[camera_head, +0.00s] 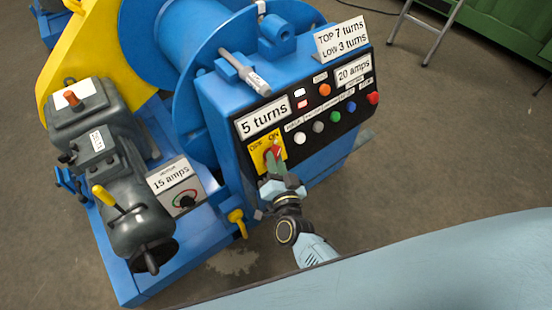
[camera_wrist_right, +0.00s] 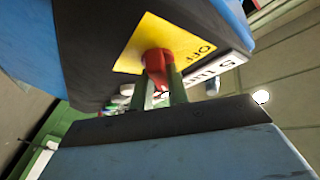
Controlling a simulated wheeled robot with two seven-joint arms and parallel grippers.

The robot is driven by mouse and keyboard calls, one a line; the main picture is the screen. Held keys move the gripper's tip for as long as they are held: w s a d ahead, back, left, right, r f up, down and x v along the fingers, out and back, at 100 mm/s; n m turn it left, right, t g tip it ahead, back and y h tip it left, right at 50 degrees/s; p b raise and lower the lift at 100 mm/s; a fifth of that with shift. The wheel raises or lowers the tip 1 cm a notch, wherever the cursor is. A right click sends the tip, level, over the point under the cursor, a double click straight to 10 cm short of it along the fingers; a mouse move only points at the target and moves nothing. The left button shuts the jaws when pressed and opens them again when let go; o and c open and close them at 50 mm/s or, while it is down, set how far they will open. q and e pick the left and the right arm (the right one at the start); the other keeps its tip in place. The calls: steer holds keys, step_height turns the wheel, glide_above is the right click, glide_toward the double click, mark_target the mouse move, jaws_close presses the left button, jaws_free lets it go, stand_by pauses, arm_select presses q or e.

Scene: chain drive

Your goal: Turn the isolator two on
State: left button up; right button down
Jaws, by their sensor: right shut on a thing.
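The isolator is a red rotary handle (camera_wrist_right: 157,66) on a yellow plate (camera_head: 259,142) marked OFF and ON. It sits on the black front panel, below the "5 turns" label. My right gripper (camera_head: 274,162) reaches up to it from below, its green fingers shut on the red handle. In the right wrist view the two fingers (camera_wrist_right: 165,90) stand on either side of the handle. In the head view the handle points up toward the ON side, though the fingers partly cover it. My left gripper is not in view.
Push buttons (camera_head: 319,127) and lamps sit right of the isolator on the panel. A yellow lever (camera_head: 237,222) projects at lower left. A grey motor (camera_head: 125,185) and a "15 amps" dial box (camera_head: 178,190) stand left. Bare floor lies to the right.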

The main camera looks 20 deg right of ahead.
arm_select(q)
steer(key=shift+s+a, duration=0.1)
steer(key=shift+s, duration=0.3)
arm_select(e)
steer(key=c, duration=1.4)
jaws_free()
steer(key=shift+o, duration=0.2)
